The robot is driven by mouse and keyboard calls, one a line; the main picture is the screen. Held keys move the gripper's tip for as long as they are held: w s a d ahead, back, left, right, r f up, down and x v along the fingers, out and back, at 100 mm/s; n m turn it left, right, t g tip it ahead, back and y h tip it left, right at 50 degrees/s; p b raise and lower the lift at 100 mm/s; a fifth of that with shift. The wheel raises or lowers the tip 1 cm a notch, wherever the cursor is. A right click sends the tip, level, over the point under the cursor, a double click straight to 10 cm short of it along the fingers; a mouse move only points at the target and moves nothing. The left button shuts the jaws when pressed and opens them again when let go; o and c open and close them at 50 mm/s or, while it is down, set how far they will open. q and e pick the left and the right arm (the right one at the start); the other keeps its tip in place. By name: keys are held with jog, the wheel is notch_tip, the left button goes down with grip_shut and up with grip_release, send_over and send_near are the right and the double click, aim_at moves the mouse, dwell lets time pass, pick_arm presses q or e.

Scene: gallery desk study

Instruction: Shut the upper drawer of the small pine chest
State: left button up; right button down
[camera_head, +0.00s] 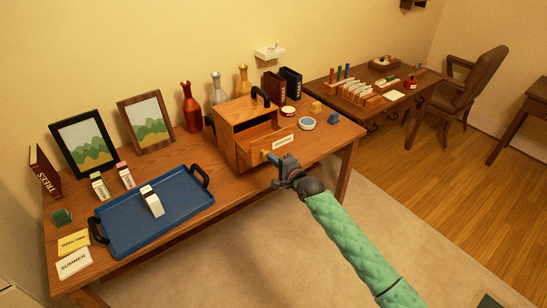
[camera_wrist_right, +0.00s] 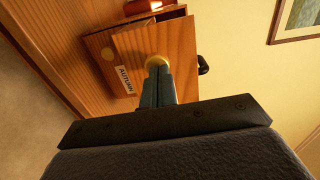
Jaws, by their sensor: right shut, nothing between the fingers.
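The small pine chest (camera_head: 226,126) stands on the desk with a black handle on top. Its upper drawer (camera_head: 254,157) is pulled out, and its inside shows from above. My left gripper is not in view.
A blue tray (camera_head: 130,240) with black handles lies left of the chest, with a white box on it. Bottles (camera_head: 191,108) and framed pictures stand behind. A round tin (camera_head: 307,124) and small blocks sit to the chest's right. Open floor lies in front of the desk.

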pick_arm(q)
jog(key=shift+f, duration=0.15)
pick_arm(e)
jog(key=shift+w+a, duration=0.1)
jog(key=b+x, duration=0.2)
jog(key=x, duration=0.3)
jog(key=b+x, duration=0.3)
jog(key=x, duration=0.3)
jog(key=shift+w+r, duration=0.2)
jog(key=shift+w, duration=0.2)
jog(key=shift+w+a+r, duration=0.15)
jog(key=shift+w+a, duration=0.15)
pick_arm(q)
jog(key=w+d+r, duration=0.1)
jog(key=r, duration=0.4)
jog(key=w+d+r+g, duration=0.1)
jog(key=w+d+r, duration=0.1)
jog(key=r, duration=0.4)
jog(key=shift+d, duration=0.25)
